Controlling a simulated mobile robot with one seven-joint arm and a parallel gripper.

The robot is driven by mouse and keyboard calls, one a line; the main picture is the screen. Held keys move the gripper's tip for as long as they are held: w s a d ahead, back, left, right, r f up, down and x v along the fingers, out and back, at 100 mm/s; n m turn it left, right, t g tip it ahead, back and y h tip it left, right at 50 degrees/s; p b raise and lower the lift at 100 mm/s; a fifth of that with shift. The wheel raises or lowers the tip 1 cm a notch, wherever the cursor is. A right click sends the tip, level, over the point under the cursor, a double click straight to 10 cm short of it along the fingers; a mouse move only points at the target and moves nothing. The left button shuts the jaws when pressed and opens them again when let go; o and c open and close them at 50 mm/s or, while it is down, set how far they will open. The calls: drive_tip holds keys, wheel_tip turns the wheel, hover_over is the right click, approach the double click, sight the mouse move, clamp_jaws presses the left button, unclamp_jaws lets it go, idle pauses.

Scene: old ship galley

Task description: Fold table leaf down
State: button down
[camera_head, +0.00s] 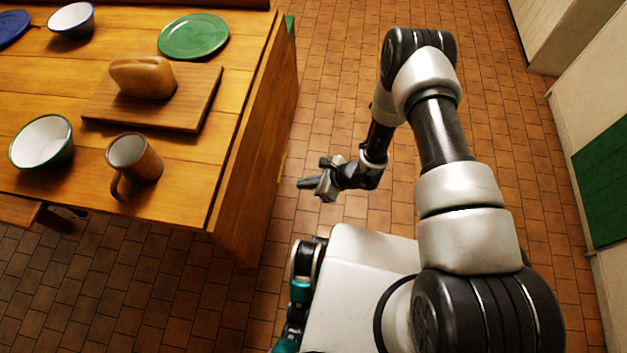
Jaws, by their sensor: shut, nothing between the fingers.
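The wooden table (60,100) fills the left of the head view. Along its right edge, a wooden leaf (256,150) hangs steeply down beside the tabletop, with a dark seam between them. I cannot tell whether it hangs fully vertical. My gripper (309,187) is to the right of the leaf, pointing left toward it. It is shut and empty. A small gap of tiled floor shows between its fingertips and the leaf in the picture, so no contact is visible. The leaf's inner side is hidden.
A brown mug (140,160), white bowl (42,143), bread loaf (142,77) on a board (196,108), and green plate (193,37) stand on the tabletop. Tiled floor (335,90) is clear right of the table. Pale cabinets (570,130) line the right side.

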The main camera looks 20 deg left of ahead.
drive_tip(key=a+f+b, duration=0.1)
drive_tip(key=a+f, duration=0.2)
drive_tip(key=a, duration=0.3)
drive_tip(key=shift+w+a, duration=0.2)
drive_tip(key=shift+w, duration=0.15)
